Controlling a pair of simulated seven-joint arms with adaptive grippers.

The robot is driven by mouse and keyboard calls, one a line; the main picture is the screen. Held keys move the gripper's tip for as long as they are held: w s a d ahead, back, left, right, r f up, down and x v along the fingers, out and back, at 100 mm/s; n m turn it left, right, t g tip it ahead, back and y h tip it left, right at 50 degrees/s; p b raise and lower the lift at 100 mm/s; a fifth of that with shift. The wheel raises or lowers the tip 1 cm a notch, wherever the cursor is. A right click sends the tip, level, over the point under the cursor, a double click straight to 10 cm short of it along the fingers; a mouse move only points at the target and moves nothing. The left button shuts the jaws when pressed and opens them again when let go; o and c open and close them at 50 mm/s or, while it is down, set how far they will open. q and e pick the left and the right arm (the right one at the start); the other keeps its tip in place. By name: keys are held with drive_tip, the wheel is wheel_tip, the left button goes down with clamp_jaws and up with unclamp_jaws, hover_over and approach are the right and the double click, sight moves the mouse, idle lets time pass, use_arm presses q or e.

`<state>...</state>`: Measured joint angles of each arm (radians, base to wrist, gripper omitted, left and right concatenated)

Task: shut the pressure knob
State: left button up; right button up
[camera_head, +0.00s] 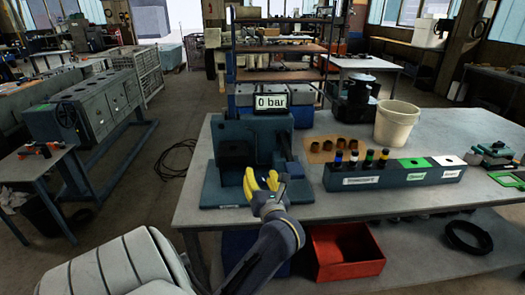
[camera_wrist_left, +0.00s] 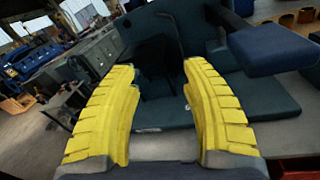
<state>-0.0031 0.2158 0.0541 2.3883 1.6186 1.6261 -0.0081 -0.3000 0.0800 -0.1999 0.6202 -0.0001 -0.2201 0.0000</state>
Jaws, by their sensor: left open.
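The dark blue-green test stand (camera_head: 231,134) stands on the grey table and carries a display (camera_head: 271,101) reading "0 bar". I cannot pick out the pressure knob for sure in either view; the gripper and arm cover part of the stand's front. A blue block-like part (camera_head: 294,168) sits at the stand's right side; it shows at the upper right in the left wrist view (camera_wrist_left: 272,48). My left gripper (camera_head: 261,180) is in front of the stand, over its base plate. Its yellow fingers (camera_wrist_left: 159,72) are apart with nothing between them. My right gripper is in neither view.
Right of the stand is a rack (camera_head: 395,176) with several injector-like parts and coloured bins. Behind it are a brown board (camera_head: 322,157) with small cups and a white bucket (camera_head: 396,123). A red bin (camera_head: 345,252) is below the table edge.

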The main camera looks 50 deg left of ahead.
sight(263, 180)
use_arm(q)
wheel_tip(263, 180, down, 7)
drive_tip(key=w+d+n+h, duration=0.1)
drive_tip(key=w+n+h, duration=0.15)
drive_tip(key=h, duration=0.25)
drive_tip(key=shift+g+y, duration=0.3)
drive_tip(key=shift+g, duration=0.2)
drive_tip(key=x, duration=1.6)
drive_tip(key=shift+w+a+f, duration=0.15)
drive_tip(key=shift+w+f, duration=0.15)
drive_tip(key=shift+w, duration=0.05)
drive_tip(key=shift+m, duration=0.35)
drive_tip(key=c, duration=0.9)
